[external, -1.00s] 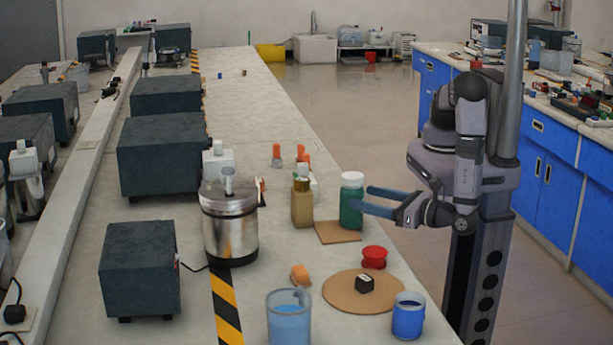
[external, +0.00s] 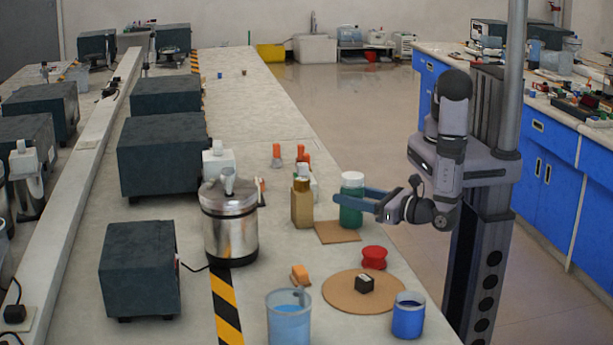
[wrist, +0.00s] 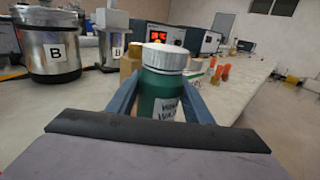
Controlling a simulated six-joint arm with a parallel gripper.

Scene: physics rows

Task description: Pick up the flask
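No vessel is plainly marked as the flask. A green bottle with a white cap (external: 350,216) stands upright on the bench; in the wrist view it (wrist: 158,98) shows a white label and sits in line between my fingers. Small orange-topped vessels (external: 276,157) stand farther back.
A brown square mat (external: 337,236) lies in front of the bottles. A red spool (external: 374,257), a round board (external: 345,297) with a black cube, a blue cup (external: 408,318) and a beaker (external: 289,320) stand nearer. A metal pot (external: 229,230) stands left.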

